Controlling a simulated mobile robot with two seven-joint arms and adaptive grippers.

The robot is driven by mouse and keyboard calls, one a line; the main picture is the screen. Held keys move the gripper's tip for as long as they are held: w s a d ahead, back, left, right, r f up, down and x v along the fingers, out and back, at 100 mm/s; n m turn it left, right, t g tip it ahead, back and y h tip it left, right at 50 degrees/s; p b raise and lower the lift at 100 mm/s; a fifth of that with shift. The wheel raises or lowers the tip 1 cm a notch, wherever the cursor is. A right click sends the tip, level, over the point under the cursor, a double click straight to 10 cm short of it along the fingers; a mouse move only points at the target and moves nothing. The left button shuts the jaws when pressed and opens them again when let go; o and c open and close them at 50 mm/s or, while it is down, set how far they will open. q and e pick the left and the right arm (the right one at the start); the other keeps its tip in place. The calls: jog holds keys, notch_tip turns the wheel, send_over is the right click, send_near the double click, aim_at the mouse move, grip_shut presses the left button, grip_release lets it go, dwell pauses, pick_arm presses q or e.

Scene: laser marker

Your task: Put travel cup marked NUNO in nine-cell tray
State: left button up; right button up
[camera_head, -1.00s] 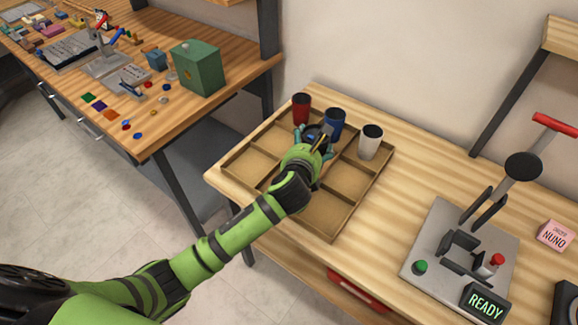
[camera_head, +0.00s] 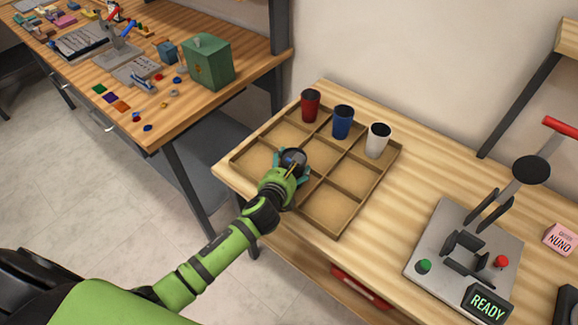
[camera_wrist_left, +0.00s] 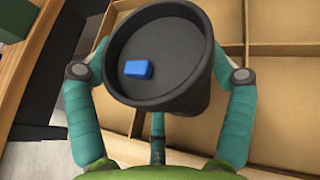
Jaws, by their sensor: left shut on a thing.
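The nine-cell tray (camera_head: 330,208) is a shallow wooden grid on the table. A red cup (camera_head: 310,107), a blue cup (camera_head: 342,124) and a white cup (camera_head: 378,142) stand along its back row. My left gripper (camera_head: 292,162) is shut on a black cup (camera_head: 294,156) over the tray's middle area. No name shows on this cup. I cannot tell whether it touches the tray floor. My right gripper is not in view.
A marking machine (camera_head: 465,255) with a red-handled lever and a READY display (camera_head: 488,306) stands at the right. A pink NUNO card (camera_head: 561,239) lies beside it. Several tray cells at the front and left are empty. A cluttered second bench (camera_head: 150,85) is at the left.

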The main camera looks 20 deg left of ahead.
pick_arm(q)
jog(key=o, duration=0.6)
jog(key=shift+f, duration=0.1)
jog(key=v, duration=1.2)
